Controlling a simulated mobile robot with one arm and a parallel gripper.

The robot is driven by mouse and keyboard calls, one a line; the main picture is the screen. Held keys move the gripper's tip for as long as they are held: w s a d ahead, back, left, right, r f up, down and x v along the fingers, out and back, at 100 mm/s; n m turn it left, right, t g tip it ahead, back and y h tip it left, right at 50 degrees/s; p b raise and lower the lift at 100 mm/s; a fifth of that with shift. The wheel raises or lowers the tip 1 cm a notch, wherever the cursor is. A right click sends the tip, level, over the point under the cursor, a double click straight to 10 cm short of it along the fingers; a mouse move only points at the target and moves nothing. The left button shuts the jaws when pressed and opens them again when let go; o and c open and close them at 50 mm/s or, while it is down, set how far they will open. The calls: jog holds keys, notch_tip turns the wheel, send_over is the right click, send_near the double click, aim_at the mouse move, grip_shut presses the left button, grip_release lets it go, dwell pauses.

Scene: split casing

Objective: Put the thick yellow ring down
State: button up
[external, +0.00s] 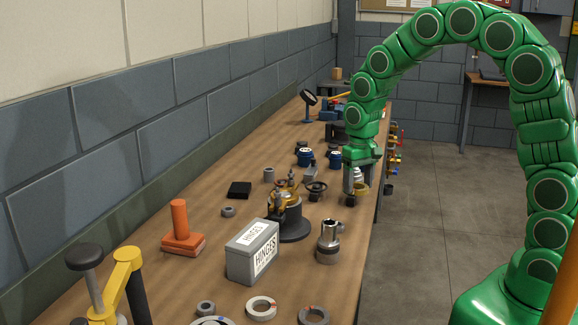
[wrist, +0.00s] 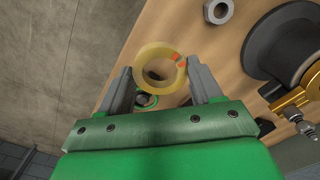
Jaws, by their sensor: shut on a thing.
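The thick yellow ring (wrist: 147,56) is between the two fingers of my gripper (wrist: 161,83) in the wrist view. It has orange-red marks on its right side. My gripper is shut on the ring. I cannot tell whether the ring touches the bench or hangs just above it.
The workbench (external: 207,262) is crowded. A dark round stand with brass fittings (external: 290,226), a grey HINGES box (external: 252,252) and a metal fitting (external: 328,242) stand nearer the camera. A dark handwheel (external: 315,190) is left of my gripper. The floor (external: 420,230) lies beyond the bench's right edge.

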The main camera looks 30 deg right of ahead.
jog(key=w+d+f, duration=0.1)
jog(key=w+d, duration=0.1)
jog(key=d, duration=0.1)
jog(key=w+d+f, duration=0.1)
jog(key=w+d, duration=0.1)
jog(key=d, duration=0.2)
jog(key=w+d+f, duration=0.1)
jog(key=w+d, duration=0.2)
jog(key=d, duration=0.2)
jog(key=w+d+f, duration=0.1)
jog(key=d+f, duration=0.1)
jog(key=shift+w+d+f, duration=0.1)
jog(key=shift+w+d, duration=0.2)
jog(key=shift+w, duration=0.05)
jog(key=shift+w+a+f, duration=0.1)
jog(key=shift+a+f, duration=0.15)
jog(key=shift+f, duration=0.2)
jog(key=shift+a, duration=0.1)
